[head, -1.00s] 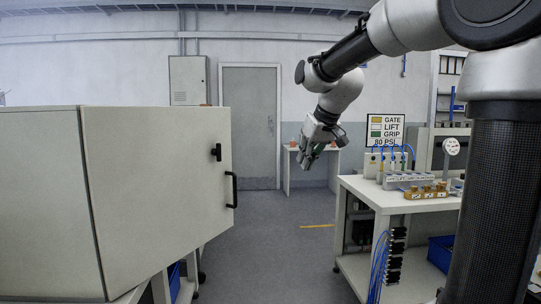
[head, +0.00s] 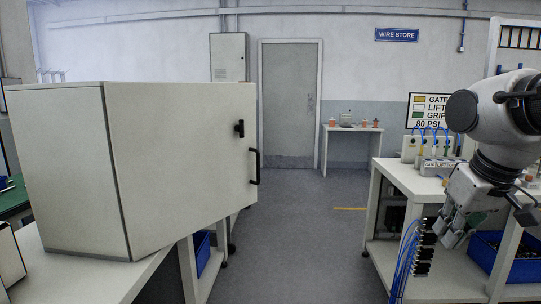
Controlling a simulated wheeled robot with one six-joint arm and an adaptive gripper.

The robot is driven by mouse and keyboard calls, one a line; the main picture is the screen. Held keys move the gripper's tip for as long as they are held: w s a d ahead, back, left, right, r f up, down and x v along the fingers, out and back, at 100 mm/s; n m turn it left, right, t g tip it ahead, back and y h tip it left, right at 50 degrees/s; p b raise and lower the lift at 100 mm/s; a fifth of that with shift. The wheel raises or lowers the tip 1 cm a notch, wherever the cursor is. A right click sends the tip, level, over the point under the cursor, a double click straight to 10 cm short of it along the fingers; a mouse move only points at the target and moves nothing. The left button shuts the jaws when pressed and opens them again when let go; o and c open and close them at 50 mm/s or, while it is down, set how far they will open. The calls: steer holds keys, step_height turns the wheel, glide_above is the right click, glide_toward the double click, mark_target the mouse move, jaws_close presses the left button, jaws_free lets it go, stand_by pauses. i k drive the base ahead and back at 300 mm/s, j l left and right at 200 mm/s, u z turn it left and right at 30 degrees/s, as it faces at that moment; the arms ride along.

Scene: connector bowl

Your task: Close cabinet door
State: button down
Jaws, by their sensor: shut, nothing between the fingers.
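A pale cabinet (head: 60,165) stands on a bench at the left. Its door panel (head: 180,150) faces right, with a black latch (head: 239,129) and a black bar handle (head: 255,167) near the far edge. The panel's far end reaches out past the bench. The inside of the cabinet is hidden, and I cannot tell how far the door stands from its frame. My gripper (head: 445,232) is at the right, shut and empty, pointing down and left in front of the right bench. It is well apart from the door and handle.
The right bench (head: 392,172) carries a labelled valve unit, with blue cables (head: 405,258) hanging at its front and a blue bin (head: 487,252) below. The left bench (head: 85,280) holds the cabinet. Open floor (head: 300,230) lies between the benches. A grey door (head: 290,105) is behind.

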mark_target(183, 167)
steer(key=i+l+u, duration=0.2)
steer(key=i+l, duration=1.05)
steer(key=i+l+u, duration=0.15)
steer(key=l, duration=0.1)
